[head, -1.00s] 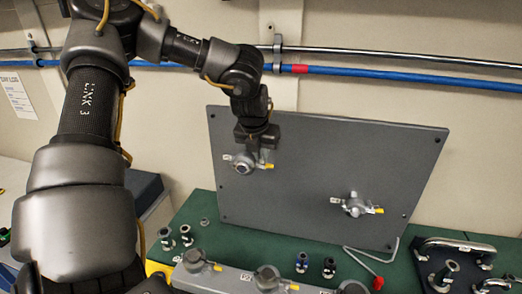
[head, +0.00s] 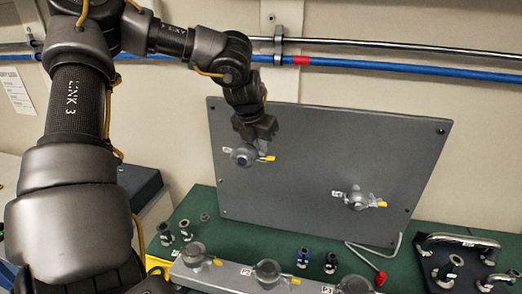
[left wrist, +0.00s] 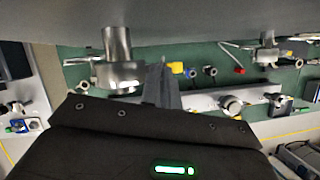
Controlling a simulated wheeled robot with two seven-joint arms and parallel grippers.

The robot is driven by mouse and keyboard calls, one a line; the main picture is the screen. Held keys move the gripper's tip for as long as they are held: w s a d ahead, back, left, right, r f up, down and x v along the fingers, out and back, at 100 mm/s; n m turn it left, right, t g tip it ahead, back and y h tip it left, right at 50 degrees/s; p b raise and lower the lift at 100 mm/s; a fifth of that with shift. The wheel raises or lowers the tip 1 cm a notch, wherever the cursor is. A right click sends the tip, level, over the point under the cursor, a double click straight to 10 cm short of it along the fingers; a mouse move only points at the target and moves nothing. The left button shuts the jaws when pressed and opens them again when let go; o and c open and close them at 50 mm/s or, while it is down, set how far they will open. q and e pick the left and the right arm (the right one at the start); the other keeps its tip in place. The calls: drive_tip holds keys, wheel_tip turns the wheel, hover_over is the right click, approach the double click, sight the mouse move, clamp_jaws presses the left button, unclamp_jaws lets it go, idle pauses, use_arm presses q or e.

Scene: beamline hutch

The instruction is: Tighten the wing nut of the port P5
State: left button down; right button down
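A grey panel (head: 300,180) stands upright on the green bench and bears two clamped ports. The upper-left port (head: 244,156) has a yellow-tipped wing nut on its right. The lower-right port (head: 358,201) has a similar yellow-tipped nut. Their labels are too small to read, so I cannot tell which is P5. My left gripper (head: 258,138) is at the upper-left port, over its upper right side. In the left wrist view a dark finger (left wrist: 160,88) is beside the metal clamp (left wrist: 118,75); contact and finger gap are unclear. My right gripper is out of view.
A grey block (head: 228,274) with several capped ports lies along the bench front. Loose fittings (head: 303,257) and a red-handled hex key (head: 380,278) lie on the green mat (head: 205,232). A dark plate with a metal handle (head: 460,240) is at right. Pipes run behind.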

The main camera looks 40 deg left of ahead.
use_arm(q)
drive_tip(key=m+b, duration=0.1)
drive_tip(key=m, duration=0.1)
drive_tip(key=m+h+b, duration=0.1)
drive_tip(key=m+h, duration=0.1)
drive_tip(key=m, duration=0.1)
drive_tip(key=shift+a+m+b, duration=0.3)
drive_tip(key=shift+b, duration=0.1)
drive_tip(key=m, duration=0.1)
drive_tip(key=m+h, duration=0.1)
drive_tip(key=m, duration=0.1)
drive_tip(key=shift+w+a+g+h, duration=0.15)
drive_tip(key=shift+g+h, duration=0.15)
drive_tip(key=shift+w+a+m+g+h, duration=0.1)
drive_tip(key=shift+m+g+h, duration=0.15)
drive_tip(key=shift+m, duration=0.9)
drive_tip(key=shift+w+m+g+h, duration=0.1)
drive_tip(key=shift+m+g+h, duration=0.15)
drive_tip(key=shift+m, duration=0.9)
drive_tip(key=c, duration=1.9)
unclamp_jaws()
